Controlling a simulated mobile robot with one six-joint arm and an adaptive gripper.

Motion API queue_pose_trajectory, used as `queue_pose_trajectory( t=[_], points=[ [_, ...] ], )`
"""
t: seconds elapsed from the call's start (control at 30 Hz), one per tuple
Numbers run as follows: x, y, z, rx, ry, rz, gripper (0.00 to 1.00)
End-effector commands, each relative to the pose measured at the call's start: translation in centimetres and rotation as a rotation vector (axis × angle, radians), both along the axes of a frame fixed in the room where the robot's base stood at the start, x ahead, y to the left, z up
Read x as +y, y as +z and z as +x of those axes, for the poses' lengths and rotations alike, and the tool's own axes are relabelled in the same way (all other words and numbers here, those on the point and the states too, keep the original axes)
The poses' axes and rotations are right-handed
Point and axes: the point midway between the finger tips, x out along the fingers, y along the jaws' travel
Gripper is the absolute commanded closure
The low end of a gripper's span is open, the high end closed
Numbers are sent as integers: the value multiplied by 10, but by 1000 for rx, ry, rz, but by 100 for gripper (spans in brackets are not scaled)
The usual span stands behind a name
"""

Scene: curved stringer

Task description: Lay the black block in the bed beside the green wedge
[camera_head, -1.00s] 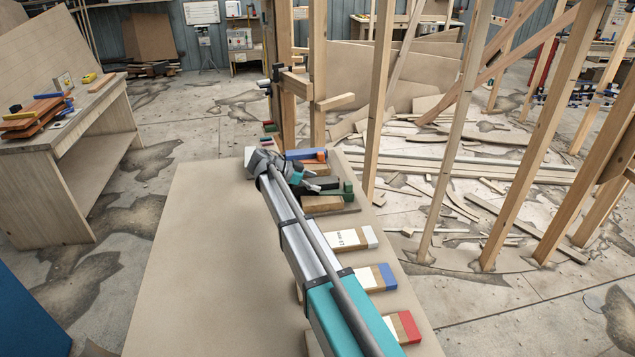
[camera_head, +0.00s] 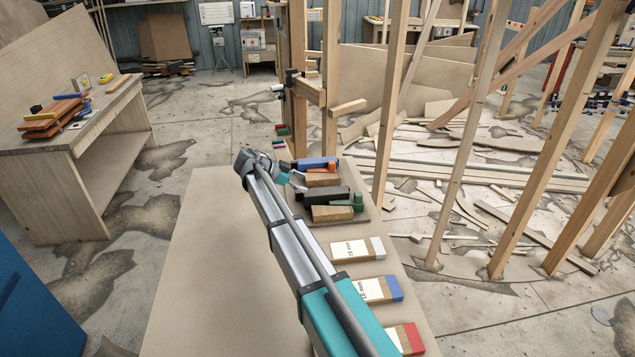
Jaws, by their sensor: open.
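The black block (camera_head: 322,196) lies in the dark shallow bed (camera_head: 364,218) near the far end of the table. The green wedge (camera_head: 353,202) is at its right end; I cannot tell whether the two touch. My gripper (camera_head: 291,173) is open and empty, just left of the bed. It is apart from the black block. Part of the bed's left side is hidden by my arm.
In the bed are a blue block (camera_head: 314,163) with an orange wedge (camera_head: 333,166), and wooden blocks (camera_head: 322,180) (camera_head: 333,213). Nearer are labelled blocks with grey (camera_head: 357,249), blue (camera_head: 366,290) and red ends (camera_head: 407,338). The table's left half (camera_head: 205,270) is clear.

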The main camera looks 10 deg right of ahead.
Motion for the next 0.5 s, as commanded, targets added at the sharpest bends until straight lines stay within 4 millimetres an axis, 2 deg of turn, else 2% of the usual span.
queue_pose_trajectory(
  t=[0.03,0.2,0.5],
  points=[
    [7,7,1,0,1,0,3],
    [23,14,1,-1,0,0,3],
    [30,16,0,-1,0,0,3]
  ],
)
